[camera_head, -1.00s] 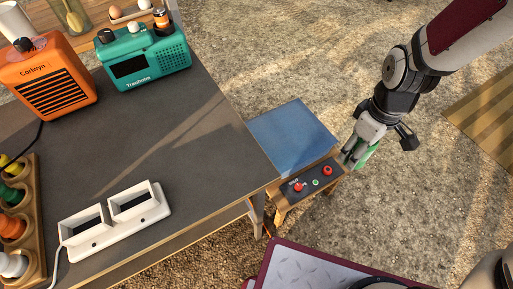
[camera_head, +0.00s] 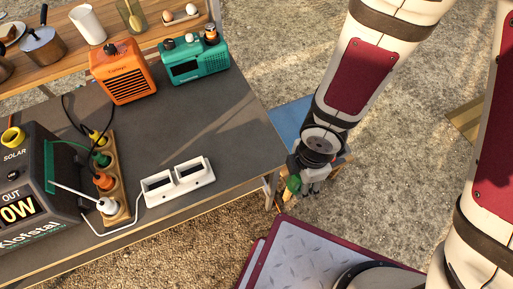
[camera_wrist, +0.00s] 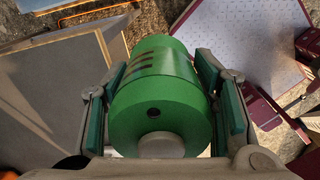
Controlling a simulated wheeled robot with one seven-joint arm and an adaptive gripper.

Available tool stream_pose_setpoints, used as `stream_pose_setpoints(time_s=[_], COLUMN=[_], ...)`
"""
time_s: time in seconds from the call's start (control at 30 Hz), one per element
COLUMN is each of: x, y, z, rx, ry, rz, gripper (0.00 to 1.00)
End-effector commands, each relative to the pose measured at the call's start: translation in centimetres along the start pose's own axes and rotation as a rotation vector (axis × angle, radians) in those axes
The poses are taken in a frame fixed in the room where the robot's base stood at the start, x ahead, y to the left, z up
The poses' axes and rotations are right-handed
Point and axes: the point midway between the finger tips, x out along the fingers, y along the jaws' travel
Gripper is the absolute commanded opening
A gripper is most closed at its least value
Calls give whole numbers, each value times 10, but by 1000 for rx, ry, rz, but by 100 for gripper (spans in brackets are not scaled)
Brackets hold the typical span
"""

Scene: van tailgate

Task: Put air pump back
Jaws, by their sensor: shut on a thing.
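My gripper (camera_head: 308,182) is shut on a green cylinder, seemingly the air pump (camera_wrist: 155,100). In the wrist view it fills the middle, with a pale round end and a dark hole facing the camera, and finger pads on both sides. In the head view only a small green part of the pump (camera_head: 293,184) shows at the gripper, beyond the right edge of the dark table (camera_head: 235,140). My arm hides part of the gripper. A white two-bay holder (camera_head: 180,182) stands on the table; both bays look empty.
A blue-topped low stand (camera_head: 288,116) is partly hidden behind my arm. The table holds an orange heater-like box (camera_head: 125,75), a teal radio (camera_head: 195,65), a power station (camera_head: 28,195) and a wooden block with colored plugs (camera_head: 118,180). The table's right part is clear.

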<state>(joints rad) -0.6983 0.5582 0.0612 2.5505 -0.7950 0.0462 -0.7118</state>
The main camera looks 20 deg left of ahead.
Motion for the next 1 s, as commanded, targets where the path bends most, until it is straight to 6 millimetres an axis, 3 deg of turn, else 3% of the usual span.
stream_pose_setpoints(time_s=[0.13,0.47,1.0], x=[-1,4,11], y=[0,25,125], z=[-6,-14,-59], rx=[-25,-23,-24], ry=[1,1,1], rz=[2,4,1], gripper=[8,8,8])
